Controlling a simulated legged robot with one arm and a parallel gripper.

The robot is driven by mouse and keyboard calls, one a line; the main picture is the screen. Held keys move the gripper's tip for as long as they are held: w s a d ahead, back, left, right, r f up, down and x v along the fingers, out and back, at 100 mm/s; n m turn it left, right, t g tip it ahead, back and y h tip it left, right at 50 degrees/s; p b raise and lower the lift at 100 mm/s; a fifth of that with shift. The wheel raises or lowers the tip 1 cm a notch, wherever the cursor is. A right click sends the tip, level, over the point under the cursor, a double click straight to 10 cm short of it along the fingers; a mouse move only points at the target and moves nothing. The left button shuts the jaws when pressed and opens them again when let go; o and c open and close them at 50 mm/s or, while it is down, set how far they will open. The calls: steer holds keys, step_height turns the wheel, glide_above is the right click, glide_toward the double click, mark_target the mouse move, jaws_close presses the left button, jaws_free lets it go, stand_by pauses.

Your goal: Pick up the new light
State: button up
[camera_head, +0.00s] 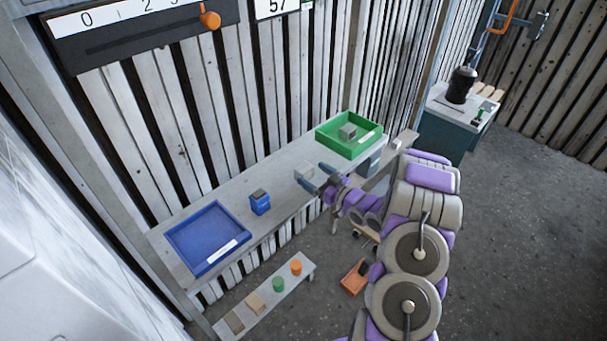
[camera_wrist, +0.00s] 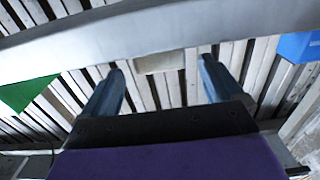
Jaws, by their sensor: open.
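I cannot tell for sure which thing is the new light. A small pale block (camera_head: 303,171) lies on the grey bench (camera_head: 282,182), right by my fingertips. In the wrist view the pale block (camera_wrist: 160,61) shows between and just beyond the fingers, apart from them. My gripper (camera_head: 314,175) is open and empty, over the bench's front part; its two blue-grey fingers also show in the wrist view (camera_wrist: 160,66). A grey cube (camera_head: 347,131) sits in the green tray (camera_head: 331,140) to the right. A small blue box with a dark top (camera_head: 260,204) stands to the left.
A blue tray (camera_head: 181,238) sits at the bench's left end. A low shelf (camera_head: 263,301) below holds green and orange cylinders and flat pieces. An orange box (camera_head: 353,279) is on the floor. A slatted wall (camera_head: 240,110) stands behind the bench. A cabinet (camera_head: 443,141) is at far right.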

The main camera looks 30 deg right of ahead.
mark_target(309, 172)
steer(key=x, duration=0.1)
steer(key=b+x, duration=0.1)
steer(key=x, duration=0.1)
steer(key=shift+w+a+f, duration=0.1)
steer(key=shift+w+f, duration=0.1)
steer(key=shift+w, duration=0.15)
steer(key=shift+w+a+r, duration=0.1)
steer(key=shift+w+a, duration=0.25)
steer(key=shift+w, duration=0.25)
steer(key=shift+d, duration=0.1)
steer(key=c, duration=1.1)
steer(key=shift+r, duration=0.1)
